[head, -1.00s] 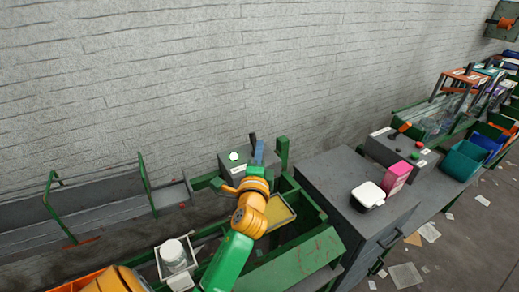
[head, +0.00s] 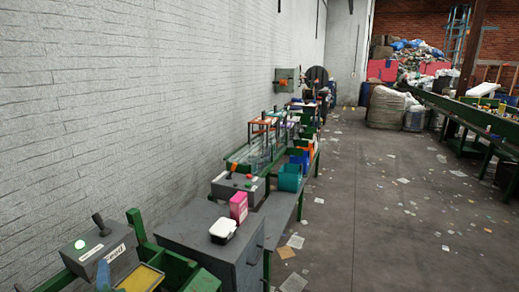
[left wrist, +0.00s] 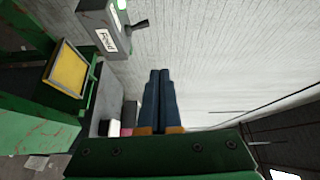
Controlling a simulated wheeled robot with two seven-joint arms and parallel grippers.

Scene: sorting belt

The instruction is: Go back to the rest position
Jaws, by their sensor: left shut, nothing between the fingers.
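My left gripper (left wrist: 160,75) shows in the left wrist view with its two blue fingers pressed together and nothing between them. In the head view, only the blue fingers of my left gripper (head: 103,272) show at the bottom left, in front of the grey control box (head: 98,250). That box has a black lever, a lit green button and a label, and it also shows at the upper left of the left wrist view (left wrist: 103,33). The fingers look apart from the box. My right gripper is not in view.
A yellow tray (head: 140,279) lies beside the control box. A grey cabinet (head: 195,237) carries a white container (head: 223,231) and a pink box (head: 238,207). Bins, including a teal one (head: 290,178), line the wall beyond. The floor at right is open, with scattered litter.

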